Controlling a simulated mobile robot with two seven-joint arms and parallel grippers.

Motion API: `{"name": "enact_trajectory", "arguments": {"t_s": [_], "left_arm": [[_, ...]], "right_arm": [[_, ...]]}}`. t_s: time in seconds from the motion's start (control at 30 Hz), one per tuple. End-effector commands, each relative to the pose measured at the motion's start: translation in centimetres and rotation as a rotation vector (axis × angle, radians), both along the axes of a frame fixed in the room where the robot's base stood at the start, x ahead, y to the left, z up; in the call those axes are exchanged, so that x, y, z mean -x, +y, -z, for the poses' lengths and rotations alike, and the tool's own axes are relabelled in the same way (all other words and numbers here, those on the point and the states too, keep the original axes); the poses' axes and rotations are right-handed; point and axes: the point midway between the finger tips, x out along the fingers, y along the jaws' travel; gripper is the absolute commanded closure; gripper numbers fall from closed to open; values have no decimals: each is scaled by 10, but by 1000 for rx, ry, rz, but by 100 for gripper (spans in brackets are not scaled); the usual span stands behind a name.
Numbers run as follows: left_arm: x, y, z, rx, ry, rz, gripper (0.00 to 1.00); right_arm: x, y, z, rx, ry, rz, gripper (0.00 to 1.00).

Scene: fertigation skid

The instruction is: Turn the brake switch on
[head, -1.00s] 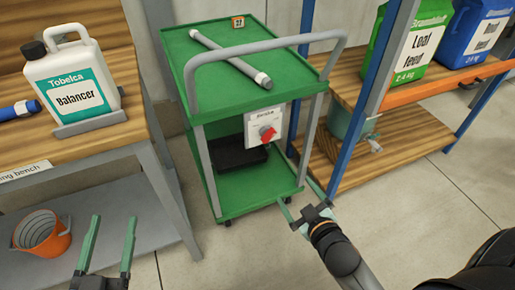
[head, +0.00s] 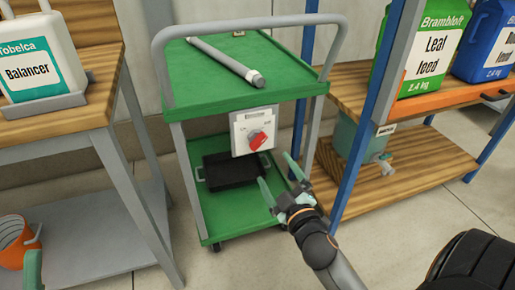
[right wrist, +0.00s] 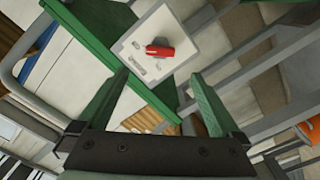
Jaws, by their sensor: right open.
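The brake switch has a red rotary knob (head: 258,141) on a white plate (head: 240,133) fixed to the front of the green trolley (head: 285,75). The knob's handle sits at a slant; the plate's small markings are too blurred to read. My right gripper (head: 275,170) is open and empty, just below and right of the switch, apart from it. In the right wrist view the red knob (right wrist: 160,50) lies ahead between the open fingers (right wrist: 158,78). Part of one finger of my left gripper (head: 32,266) shows at the lower left; the rest is out of frame.
A grey rod (head: 225,61) lies on the trolley top, and a black tray (head: 232,172) sits on its lower shelf. A blue shelf post (head: 365,120) stands close right of my right gripper. A bench with a Balancer jug (head: 35,60) stands left.

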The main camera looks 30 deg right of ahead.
Motion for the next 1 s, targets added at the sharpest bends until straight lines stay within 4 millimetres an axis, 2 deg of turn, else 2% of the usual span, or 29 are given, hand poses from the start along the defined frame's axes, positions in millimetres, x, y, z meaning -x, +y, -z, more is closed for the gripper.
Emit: {"name": "enact_trajectory", "arguments": {"t_s": [0.4, 0.6, 0.8, 1.0], "left_arm": [[-1, -1, 15, 5, 13, 10, 31], [-1, -2, 22, -2, 14, 8, 31], [-1, -3, 26, -8, 13, 5, 31], [-1, -3, 26, -9, 14, 5, 31]], "right_arm": [[-68, -16, 0, 3, -1, -1, 0], [-95, -23, 1, 1, 0, -1, 0], [-109, -26, 1, -1, 2, -1, 0], [-112, -27, 0, -2, 3, 0, 0]]}}
